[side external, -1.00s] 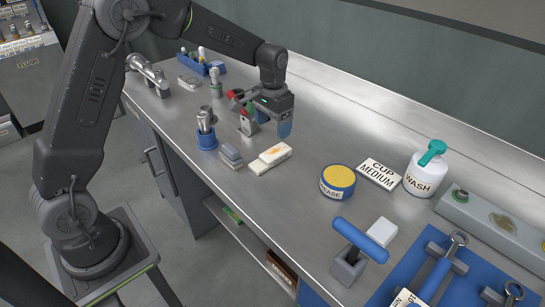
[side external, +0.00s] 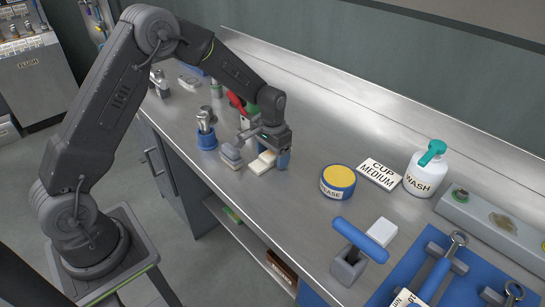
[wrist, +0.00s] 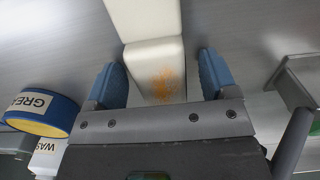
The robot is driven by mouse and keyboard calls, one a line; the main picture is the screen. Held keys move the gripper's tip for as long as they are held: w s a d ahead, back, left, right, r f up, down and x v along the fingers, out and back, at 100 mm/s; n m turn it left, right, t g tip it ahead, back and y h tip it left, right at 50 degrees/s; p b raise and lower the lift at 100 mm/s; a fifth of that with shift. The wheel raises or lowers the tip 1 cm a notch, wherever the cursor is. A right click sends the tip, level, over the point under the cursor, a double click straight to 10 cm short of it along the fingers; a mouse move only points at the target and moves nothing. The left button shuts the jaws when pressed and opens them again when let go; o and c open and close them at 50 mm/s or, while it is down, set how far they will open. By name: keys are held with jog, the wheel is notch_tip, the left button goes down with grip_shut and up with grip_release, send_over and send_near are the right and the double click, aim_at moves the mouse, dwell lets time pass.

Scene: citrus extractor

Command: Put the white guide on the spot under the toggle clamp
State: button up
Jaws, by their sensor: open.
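The white guide (side external: 258,166) is a cream stepped block with an orange stain, lying on the steel bench. In the wrist view the stained end of the guide (wrist: 157,65) lies between my two blue fingertips, with a gap on each side. My gripper (side external: 269,157) is open and low over the guide; its fingertips also show in the wrist view (wrist: 160,80). The toggle clamp, with a red handle (side external: 236,101) and a green part (side external: 252,111), stands behind my gripper. The spot under the clamp is hidden by my gripper and wrist.
A grey-and-blue block (side external: 231,156) lies close to the guide's left. A blue cup with metal parts (side external: 206,138) stands farther left. Bench between guide and tin is clear.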

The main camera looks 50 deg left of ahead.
jog(key=c, duration=1.1)
jog(key=shift+o, duration=0.2)
jog(key=shift+r, duration=0.15)
